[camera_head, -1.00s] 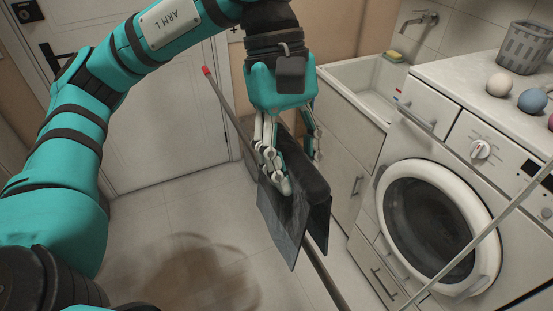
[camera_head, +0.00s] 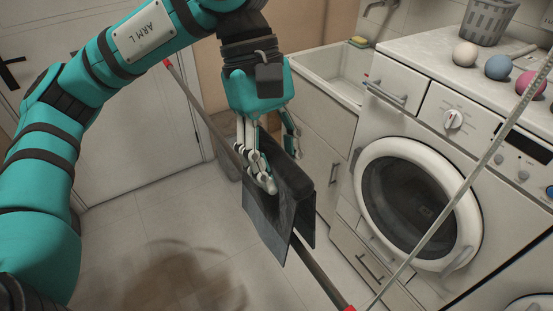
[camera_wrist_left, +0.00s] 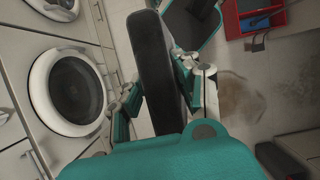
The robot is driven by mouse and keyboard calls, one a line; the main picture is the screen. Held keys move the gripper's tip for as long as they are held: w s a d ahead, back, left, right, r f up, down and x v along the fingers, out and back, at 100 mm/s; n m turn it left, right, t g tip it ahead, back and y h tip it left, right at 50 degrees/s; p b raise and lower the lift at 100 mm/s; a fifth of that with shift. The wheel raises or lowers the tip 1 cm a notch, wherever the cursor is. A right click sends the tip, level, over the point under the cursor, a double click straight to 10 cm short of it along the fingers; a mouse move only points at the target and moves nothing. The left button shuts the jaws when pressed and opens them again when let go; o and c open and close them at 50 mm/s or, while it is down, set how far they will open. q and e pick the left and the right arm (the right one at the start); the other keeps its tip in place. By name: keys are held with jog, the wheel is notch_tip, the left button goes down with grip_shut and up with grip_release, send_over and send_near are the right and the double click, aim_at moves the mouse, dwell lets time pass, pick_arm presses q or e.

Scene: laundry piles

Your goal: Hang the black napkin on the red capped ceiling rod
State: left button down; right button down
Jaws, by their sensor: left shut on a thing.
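The black napkin (camera_head: 266,222) hangs folded below my left gripper (camera_head: 279,160), with a flap on each side. My left gripper is shut on its upper fold. The rod with red caps (camera_head: 215,130) slants from upper left to lower right, passes behind the gripper and napkin, and comes out at the lower right between the two flaps. Whether the napkin's fold touches the rod is hidden. In the left wrist view the napkin (camera_wrist_left: 157,75) is a dark band between my fingers. My right gripper is not in view.
A washing machine (camera_head: 375,165) stands at the right, with several balls and a grey basket (camera_head: 486,20) on top. A sink (camera_head: 335,72) is behind. A thin pale rod (camera_head: 440,215) crosses the right foreground. A red toolbox (camera_wrist_left: 228,20) shows in the wrist view.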

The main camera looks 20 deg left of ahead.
pick_arm(q)
jog(key=shift+f+b, duration=2.25)
jog(key=shift+f, duration=0.35)
jog(key=shift+f+b, duration=2.35)
jog(key=shift+f, duration=0.15)
jog(key=c, duration=0.9)
grip_release()
jog(key=v, duration=1.2)
jog(key=shift+s, duration=0.1)
